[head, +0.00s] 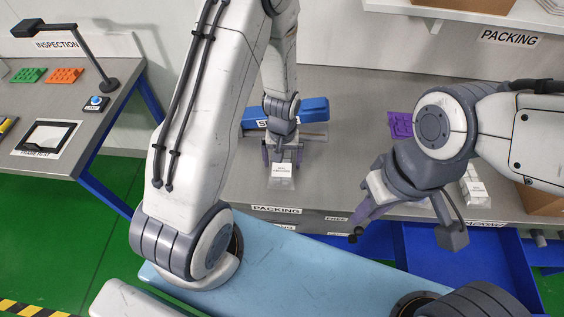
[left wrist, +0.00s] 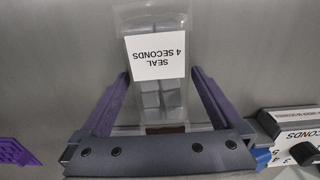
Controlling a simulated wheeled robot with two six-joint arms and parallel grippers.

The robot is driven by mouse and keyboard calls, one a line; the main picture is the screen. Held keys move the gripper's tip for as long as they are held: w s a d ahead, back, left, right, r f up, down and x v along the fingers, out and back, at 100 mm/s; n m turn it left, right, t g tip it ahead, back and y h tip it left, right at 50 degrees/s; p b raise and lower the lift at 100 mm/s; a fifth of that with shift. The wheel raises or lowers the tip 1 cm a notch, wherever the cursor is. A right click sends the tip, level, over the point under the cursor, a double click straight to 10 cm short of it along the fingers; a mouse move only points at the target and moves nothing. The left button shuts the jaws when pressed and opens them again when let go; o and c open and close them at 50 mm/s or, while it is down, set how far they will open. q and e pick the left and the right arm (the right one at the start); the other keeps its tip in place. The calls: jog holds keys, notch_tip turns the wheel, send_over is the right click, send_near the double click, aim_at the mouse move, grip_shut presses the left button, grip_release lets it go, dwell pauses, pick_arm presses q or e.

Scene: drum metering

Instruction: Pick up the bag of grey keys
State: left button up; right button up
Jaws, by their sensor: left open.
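A clear bag of grey keys (left wrist: 160,97) lies on the grey packing bench, with a white label reading "SEAL 4 SECONDS". In the head view, the bag (head: 281,184) sticks out in front of my left gripper (head: 282,158). My left gripper (left wrist: 160,100) is open, pointing down over the bag, with one purple finger on each side of it. Gaps show between fingers and bag, so it is not gripped. My right gripper (head: 362,212) is over the bench's front edge at the right; its jaw opening is unclear.
A blue-topped sealer (head: 300,108) stands just behind my left gripper. A purple tray (head: 401,124) lies to the right. Another small labelled bag (head: 474,188) is near the right end. An inspection table (head: 100,100) with a lamp is at the left.

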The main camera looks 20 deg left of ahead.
pick_arm(q)
jog(key=c, duration=1.3)
jog(key=shift+r, duration=0.2)
